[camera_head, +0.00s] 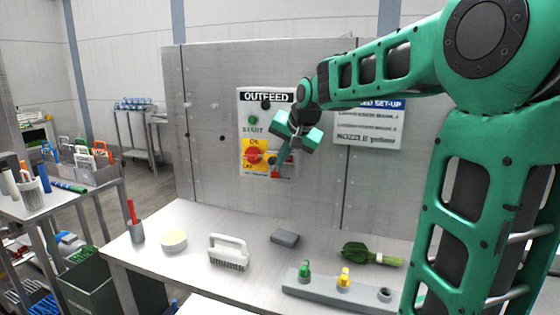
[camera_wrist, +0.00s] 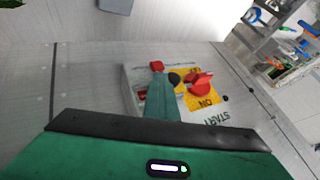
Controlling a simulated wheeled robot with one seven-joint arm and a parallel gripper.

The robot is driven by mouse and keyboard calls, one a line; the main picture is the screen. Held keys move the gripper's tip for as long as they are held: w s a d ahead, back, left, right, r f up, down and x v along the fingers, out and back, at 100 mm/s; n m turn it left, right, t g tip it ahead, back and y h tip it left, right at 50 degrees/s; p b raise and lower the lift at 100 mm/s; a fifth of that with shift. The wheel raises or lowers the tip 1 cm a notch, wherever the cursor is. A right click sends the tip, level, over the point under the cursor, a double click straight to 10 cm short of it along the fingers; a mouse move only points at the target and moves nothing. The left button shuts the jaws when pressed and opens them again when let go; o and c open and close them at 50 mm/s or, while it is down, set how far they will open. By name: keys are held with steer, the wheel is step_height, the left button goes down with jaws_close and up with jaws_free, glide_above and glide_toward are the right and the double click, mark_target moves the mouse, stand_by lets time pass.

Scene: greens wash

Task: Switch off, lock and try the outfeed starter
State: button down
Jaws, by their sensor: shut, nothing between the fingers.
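The outfeed starter (camera_head: 246,102) is a pale panel on the upright metal wall, headed OUTFEED. It has a green START button (camera_head: 252,119) and a red rotary switch (camera_head: 253,157) on a yellow plate with an ON mark. The red switch also shows in the wrist view (camera_wrist: 199,83); its exact setting is hard to read. A small red piece (camera_wrist: 156,66) shows near the fingertips; I cannot tell if it is a lock. My gripper (camera_head: 280,163) is shut and empty, its tips in front of the panel, just right of the switch and partly covering the panel. Contact is unclear.
A set-up sign (camera_head: 367,128) hangs at right. A side table (camera_head: 65,203) stands left.

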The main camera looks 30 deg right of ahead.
steer(key=s+d+r, duration=0.1)
steer(key=s+r, duration=0.6)
steer(key=s, duration=0.2)
steer(key=shift+s+d, duration=0.2)
steer(key=shift+d, duration=0.2)
steer(key=s+a+f+n+g, duration=0.1)
steer(key=s+f+g, duration=0.3)
steer(key=s+f, duration=0.8)
steer(key=s+a+f+n+g, duration=0.1)
steer(key=s+f+g, duration=0.3)
steer(key=s+f, duration=0.9)
steer(key=s+n, duration=0.1)
steer(key=s, duration=0.3)
steer(key=shift+s+a+f+y, duration=0.15)
steer(key=shift+s+a+y, duration=0.15)
steer(key=shift+y, duration=0.1)
